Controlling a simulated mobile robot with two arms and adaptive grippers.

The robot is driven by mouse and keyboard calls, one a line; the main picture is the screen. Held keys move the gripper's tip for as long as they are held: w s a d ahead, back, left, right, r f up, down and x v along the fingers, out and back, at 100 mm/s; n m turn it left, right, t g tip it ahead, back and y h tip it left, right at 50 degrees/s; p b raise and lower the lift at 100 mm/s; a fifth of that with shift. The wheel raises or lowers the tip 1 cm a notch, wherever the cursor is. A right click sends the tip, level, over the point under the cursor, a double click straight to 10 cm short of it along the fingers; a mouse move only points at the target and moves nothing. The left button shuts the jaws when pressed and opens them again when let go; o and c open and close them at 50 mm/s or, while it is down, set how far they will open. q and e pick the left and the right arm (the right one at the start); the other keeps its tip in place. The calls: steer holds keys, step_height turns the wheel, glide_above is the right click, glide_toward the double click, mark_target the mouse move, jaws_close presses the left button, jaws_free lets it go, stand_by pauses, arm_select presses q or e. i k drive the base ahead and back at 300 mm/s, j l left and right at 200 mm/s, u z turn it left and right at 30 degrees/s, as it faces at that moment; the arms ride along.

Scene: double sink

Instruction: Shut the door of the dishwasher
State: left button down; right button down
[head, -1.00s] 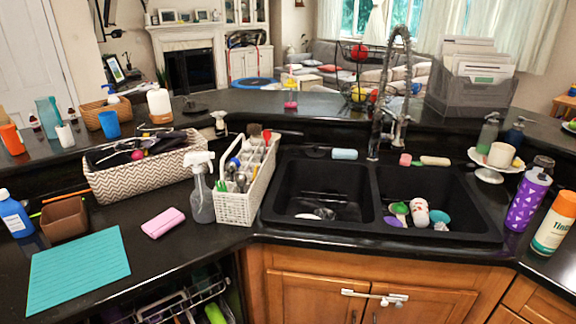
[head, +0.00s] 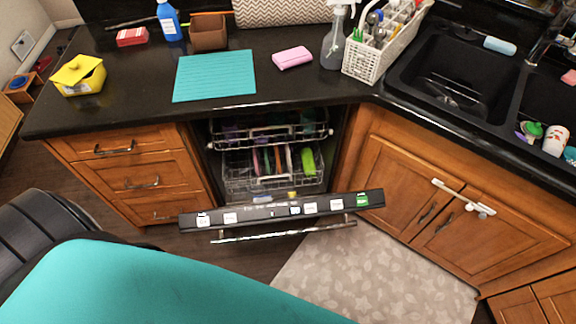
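The dishwasher stands under the counter in the middle of the head view. Its door (head: 282,208) is tilted open, with a strip of controls and small labels along its top edge. A long metal bar handle (head: 284,231) runs along the door's front. Behind the door the upper rack (head: 268,133) and the lower rack (head: 240,180) show, with several dishes in them. The door's inner face is mostly hidden. Neither of my grippers is in view.
Wooden drawers (head: 130,168) are left of the dishwasher, and a cabinet (head: 395,185) with a white lock is to the right. A light patterned mat (head: 375,280) lies on the floor. The black counter (head: 130,95) overhangs the dishwasher and holds several items.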

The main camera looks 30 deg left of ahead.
mark_target(264, 210)
steer(key=k+u, duration=0.3)
steer(key=k, duration=0.4)
steer(key=k+j+u, duration=0.15)
steer(key=k+u, duration=0.15)
steer(key=k, duration=0.35)
